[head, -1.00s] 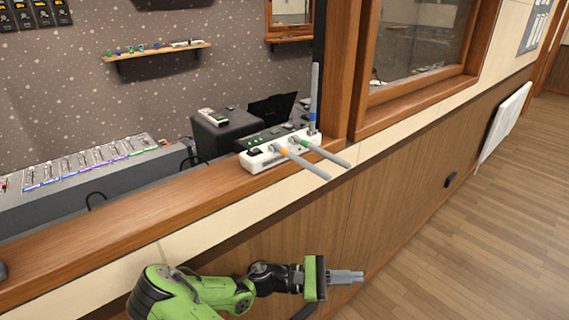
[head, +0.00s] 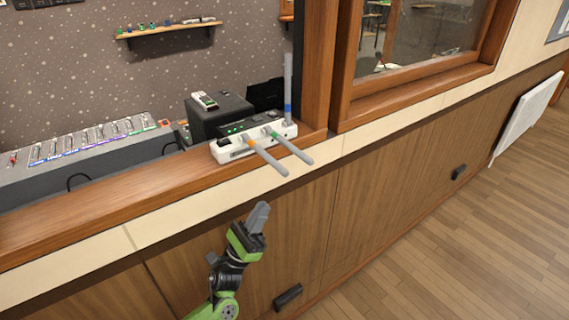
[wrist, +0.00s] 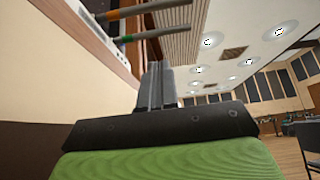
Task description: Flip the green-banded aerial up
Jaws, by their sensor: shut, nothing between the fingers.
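The white receiver box (head: 232,152) sits on the wooden ledge. The green-banded aerial (head: 292,148) lies folded down, sticking out over the ledge's front edge. The orange-banded aerial (head: 268,158) lies folded down beside it on the left. The blue-banded aerial (head: 288,85) stands upright at the box's right end. My gripper (head: 259,215) is shut and empty, below the ledge and below the aerial tips, pointing up. In the wrist view the green-banded aerial (wrist: 150,36) and the orange-banded aerial (wrist: 150,8) show above my gripper (wrist: 156,72), apart from it.
A wooden window post (head: 318,70) rises right behind the box's right end. A mixing desk (head: 90,150) and a dark box (head: 220,115) stand behind the ledge. The panelled wall (head: 370,200) drops below the ledge; the floor at right is clear.

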